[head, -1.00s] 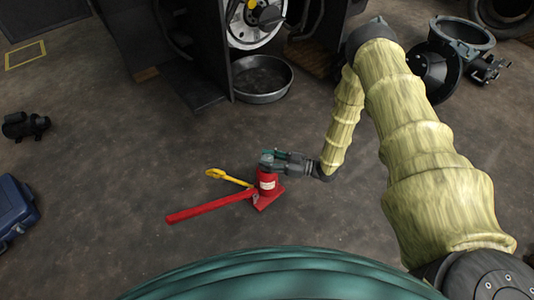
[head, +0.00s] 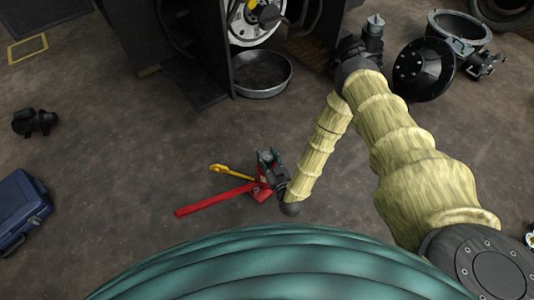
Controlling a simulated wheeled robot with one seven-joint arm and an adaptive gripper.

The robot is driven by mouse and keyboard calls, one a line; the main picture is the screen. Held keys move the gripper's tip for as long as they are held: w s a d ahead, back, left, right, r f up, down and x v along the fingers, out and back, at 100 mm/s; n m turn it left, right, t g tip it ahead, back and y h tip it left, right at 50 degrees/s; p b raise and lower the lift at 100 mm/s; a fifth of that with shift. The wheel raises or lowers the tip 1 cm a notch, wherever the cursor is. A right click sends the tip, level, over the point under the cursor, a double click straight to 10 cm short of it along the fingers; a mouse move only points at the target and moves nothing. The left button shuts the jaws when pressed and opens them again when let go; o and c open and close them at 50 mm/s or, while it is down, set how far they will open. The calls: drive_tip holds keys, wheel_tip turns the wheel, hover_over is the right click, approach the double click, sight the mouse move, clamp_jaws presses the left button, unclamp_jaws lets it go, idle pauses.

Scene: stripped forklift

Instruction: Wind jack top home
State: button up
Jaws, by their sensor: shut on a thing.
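The red bottle jack (head: 263,191) stands on the floor in the lower middle of the head view, with its long red handle (head: 212,202) pointing out to the left. My gripper (head: 266,158) is at the top of the jack, shut on the jack top. The gripper and wrist cover most of the jack's body and its top, so how far the top sticks out cannot be seen.
A yellow hook-like tool (head: 232,173) lies beside the jack. A round metal pan (head: 262,75) sits behind, by the forklift's dark body (head: 195,50). A blue case (head: 20,212) and a black motor (head: 34,122) are at left.

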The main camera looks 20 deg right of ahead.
drive_tip(key=m+h, duration=0.1)
drive_tip(key=h, duration=0.1)
drive_tip(key=m+h+p, duration=0.1)
drive_tip(key=h, duration=0.1)
drive_tip(key=m+h+p, duration=0.1)
drive_tip(key=h, duration=0.1)
drive_tip(key=shift+w+r+m+g, duration=0.1)
drive_tip(key=shift+r+m+g, duration=0.2)
drive_tip(key=shift+r+m, duration=0.1)
drive_tip(key=m+g+h+p, duration=0.1)
drive_tip(key=m+h+p, duration=0.1)
drive_tip(key=h+p, duration=0.1)
drive_tip(key=shift+r+m+h, duration=0.1)
drive_tip(key=shift+m+h, duration=0.2)
drive_tip(key=shift+h, duration=0.1)
drive_tip(key=m+g+h+p, duration=0.2)
drive_tip(key=p, duration=0.1)
drive_tip(key=shift+h+p, duration=0.35)
drive_tip(key=shift+h, duration=0.05)
drive_tip(key=m+g+h+p, duration=0.2)
drive_tip(key=shift+f+m+g+h, duration=0.25)
drive_tip(key=shift+m+g+h, duration=0.05)
drive_tip(key=shift+g+h, duration=0.1)
drive_tip(key=shift+f+g+p, duration=0.1)
drive_tip(key=shift+g+p, duration=0.2)
drive_tip(key=shift+p, duration=0.1)
drive_tip(key=o, duration=1)
drive_tip(key=shift+o, duration=0.2)
